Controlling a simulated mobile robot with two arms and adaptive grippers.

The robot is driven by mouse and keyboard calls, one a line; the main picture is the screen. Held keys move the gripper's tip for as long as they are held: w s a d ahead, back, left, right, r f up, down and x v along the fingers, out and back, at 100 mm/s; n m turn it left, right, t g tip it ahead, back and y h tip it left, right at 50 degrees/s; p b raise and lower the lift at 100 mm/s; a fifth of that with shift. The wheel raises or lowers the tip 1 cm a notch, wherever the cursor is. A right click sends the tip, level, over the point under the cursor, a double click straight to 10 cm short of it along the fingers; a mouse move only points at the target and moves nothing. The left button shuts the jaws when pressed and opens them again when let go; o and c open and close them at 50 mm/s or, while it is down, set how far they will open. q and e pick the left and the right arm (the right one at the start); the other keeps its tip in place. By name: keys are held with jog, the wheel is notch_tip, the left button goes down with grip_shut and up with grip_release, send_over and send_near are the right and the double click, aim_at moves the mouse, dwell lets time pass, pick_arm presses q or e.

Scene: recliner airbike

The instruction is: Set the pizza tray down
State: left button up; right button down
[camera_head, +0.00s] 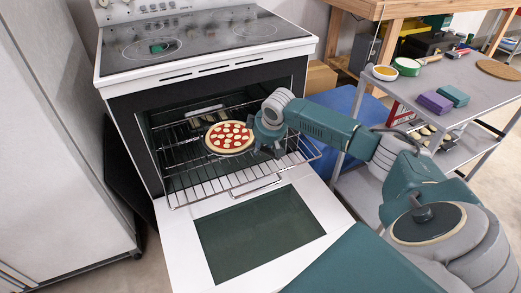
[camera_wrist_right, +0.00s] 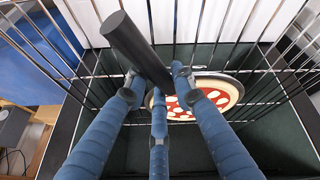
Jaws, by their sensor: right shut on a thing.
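The pizza tray (camera_head: 229,138) carries a round pizza with red sauce and pale slices. It is at the pulled-out wire oven rack (camera_head: 235,180); I cannot tell whether it touches the wires. My right gripper (camera_head: 262,143) is at the tray's right side, its fingertips mostly hidden in the head view. In the right wrist view, its blue fingers (camera_wrist_right: 157,82) close around a black cylindrical handle (camera_wrist_right: 138,42), with the tray's pale rim (camera_wrist_right: 235,88) just beyond. My left gripper is not in view.
The oven door (camera_head: 175,228) hangs open below the rack. The stove top (camera_head: 200,38) is above. A grey cart (camera_head: 455,78) with bowls and purple and teal blocks stands at right. A large pale cabinet (camera_head: 60,150) is at left. The rack's front is bare.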

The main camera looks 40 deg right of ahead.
jog(key=shift+f, duration=0.5)
jog(key=c, duration=1.4)
grip_release()
jog(key=shift+c, duration=0.2)
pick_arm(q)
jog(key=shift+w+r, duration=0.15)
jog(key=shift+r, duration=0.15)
pick_arm(e)
jog(key=shift+s+r, duration=0.1)
jog(key=shift+r, duration=0.1)
jog(key=p+v, duration=0.1)
jog(key=v, duration=0.6)
jog(key=shift+p, duration=0.35)
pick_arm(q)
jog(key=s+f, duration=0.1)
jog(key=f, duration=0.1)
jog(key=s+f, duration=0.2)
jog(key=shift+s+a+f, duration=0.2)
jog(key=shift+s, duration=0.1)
